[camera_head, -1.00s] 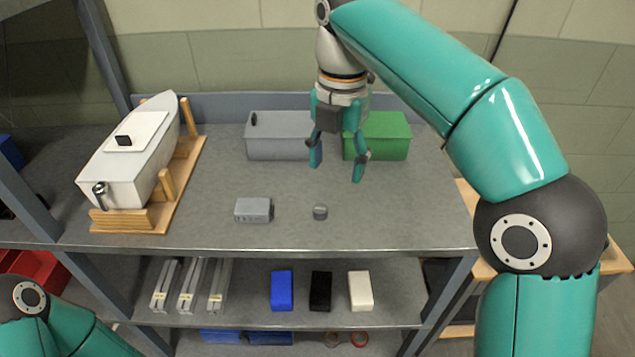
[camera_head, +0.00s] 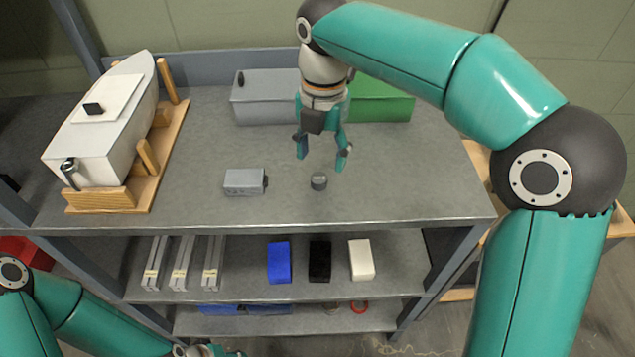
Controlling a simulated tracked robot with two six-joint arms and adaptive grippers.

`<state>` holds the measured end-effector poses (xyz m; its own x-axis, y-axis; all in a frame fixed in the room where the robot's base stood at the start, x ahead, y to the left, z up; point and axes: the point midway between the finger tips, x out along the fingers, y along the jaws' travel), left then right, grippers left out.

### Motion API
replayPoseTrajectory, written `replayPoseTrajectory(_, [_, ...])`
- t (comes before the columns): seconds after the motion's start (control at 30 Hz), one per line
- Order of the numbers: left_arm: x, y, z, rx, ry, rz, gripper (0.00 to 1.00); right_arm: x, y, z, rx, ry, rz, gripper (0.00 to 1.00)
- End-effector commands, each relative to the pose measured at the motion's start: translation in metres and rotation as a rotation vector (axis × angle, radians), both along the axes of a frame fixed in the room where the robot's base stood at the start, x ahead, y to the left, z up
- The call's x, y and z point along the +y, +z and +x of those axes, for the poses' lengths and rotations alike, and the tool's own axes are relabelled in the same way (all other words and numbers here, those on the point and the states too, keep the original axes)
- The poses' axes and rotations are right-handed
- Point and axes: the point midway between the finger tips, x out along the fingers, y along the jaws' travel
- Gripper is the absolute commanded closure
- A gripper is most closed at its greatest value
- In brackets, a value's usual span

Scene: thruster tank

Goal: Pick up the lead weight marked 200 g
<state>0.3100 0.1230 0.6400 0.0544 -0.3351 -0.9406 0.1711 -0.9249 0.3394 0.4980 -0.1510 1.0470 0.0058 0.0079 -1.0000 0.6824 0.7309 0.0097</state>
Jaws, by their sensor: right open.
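My right gripper (camera_head: 322,157) is open and empty, pointing down just behind and above the cylinder in the picture.
A grey box (camera_head: 245,182) lies left of the cylinder. A grey bin (camera_head: 262,100) and a green bin (camera_head: 382,103) stand behind my right gripper. A white boat model (camera_head: 105,125) sits on a wooden stand at the left. Blue, black and white blocks lie on the shelf below.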

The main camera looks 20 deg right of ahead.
Motion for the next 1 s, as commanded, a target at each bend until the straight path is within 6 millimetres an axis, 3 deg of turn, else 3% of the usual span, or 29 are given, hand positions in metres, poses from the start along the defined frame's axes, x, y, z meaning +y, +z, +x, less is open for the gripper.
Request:
replayPoseTrajectory(0.23, [0.0, -0.001, 0.0, 0.0, 0.0, 0.0, 0.6, 0.0, -0.016, 0.001, 0.002, -0.002, -0.001, 0.37])
replayPoseTrajectory(0.5, [0.0, -0.003, 0.0, 0.0, 0.0, 0.0, 0.6, 0.002, -0.052, 0.003, 0.001, -0.002, -0.001, 0.37])
replayPoseTrajectory(0.8, [0.0, -0.003, 0.0, 0.0, 0.0, 0.0, 0.6, 0.002, -0.057, 0.004, 0.0, -0.002, 0.0, 0.37])
replayPoseTrajectory(1.0, [0.0, -0.003, 0.0, 0.0, 0.0, 0.0, 0.6, 0.003, -0.057, 0.004, 0.0, -0.001, 0.0, 0.69])
